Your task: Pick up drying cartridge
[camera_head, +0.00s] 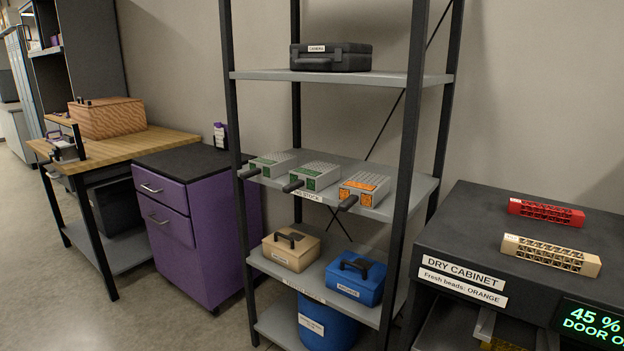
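Three grey cartridges with perforated tops and dark front handles lie side by side on the middle shelf (395,200) of the rack. The left cartridge (272,163) and the middle cartridge (314,175) show green on top and front. The right cartridge (364,187) shows orange on top and front. Their handles stick out past the shelf's front edge. Neither of my grippers is in view.
A dry cabinet (470,228) at right reads "Fresh beads: ORANGE". A red lattice block (546,212) and a beige one (551,255) lie on it. Rack posts flank the shelf. A black case (330,56) sits above; beige (291,247) and blue (355,278) boxes below.

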